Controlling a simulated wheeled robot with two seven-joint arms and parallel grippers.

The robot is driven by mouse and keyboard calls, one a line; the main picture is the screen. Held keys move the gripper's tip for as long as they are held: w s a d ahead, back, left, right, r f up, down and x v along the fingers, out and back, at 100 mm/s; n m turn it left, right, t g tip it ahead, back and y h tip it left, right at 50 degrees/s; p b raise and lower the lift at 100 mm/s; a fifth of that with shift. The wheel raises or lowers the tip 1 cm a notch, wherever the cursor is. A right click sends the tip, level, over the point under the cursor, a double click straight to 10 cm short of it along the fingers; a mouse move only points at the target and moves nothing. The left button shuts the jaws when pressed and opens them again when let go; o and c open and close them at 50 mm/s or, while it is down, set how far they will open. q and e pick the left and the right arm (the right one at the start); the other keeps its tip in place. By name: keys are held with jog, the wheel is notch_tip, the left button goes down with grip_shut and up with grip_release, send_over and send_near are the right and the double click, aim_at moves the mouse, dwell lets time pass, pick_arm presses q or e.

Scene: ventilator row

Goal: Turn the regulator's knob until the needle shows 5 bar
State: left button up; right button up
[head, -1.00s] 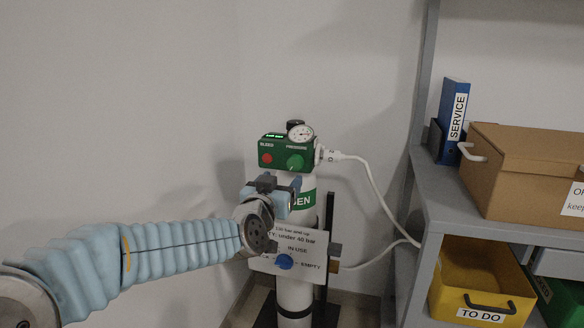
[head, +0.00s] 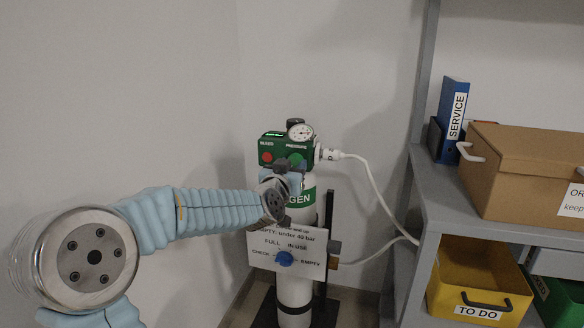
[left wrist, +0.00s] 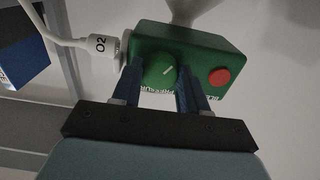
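The green regulator box (head: 270,150) sits on top of the white oxygen cylinder (head: 296,282), with a red bleed button (head: 267,157) and a green pressure knob (head: 297,158). The round white gauge (head: 300,131) stands on top; its needle is too small to read. My left gripper (head: 289,165) is right in front of the box at knob height. In the left wrist view the open fingers (left wrist: 157,75) stand on either side of the knob (left wrist: 159,71), whose white mark is slanted; I cannot tell whether they touch it. The red button (left wrist: 219,77) is outside them. My right gripper is not visible.
A white hose (head: 372,180) runs from the box's right side. A sign with a blue dial (head: 284,258) hangs on the cylinder. A grey shelf (head: 440,190) at right holds a brown box (head: 515,165), blue binder (head: 453,120) and yellow bin (head: 470,275).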

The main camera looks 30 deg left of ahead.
pick_arm(q)
jog(key=c, duration=0.5)
jog(key=shift+m, duration=0.4)
jog(key=shift+m+p, duration=0.4)
jog(key=shift+m, duration=0.5)
jog(key=shift+m+p, duration=0.5)
jog(key=shift+m, duration=1.3)
jog(key=o, duration=1)
jog(key=shift+o, duration=0.2)
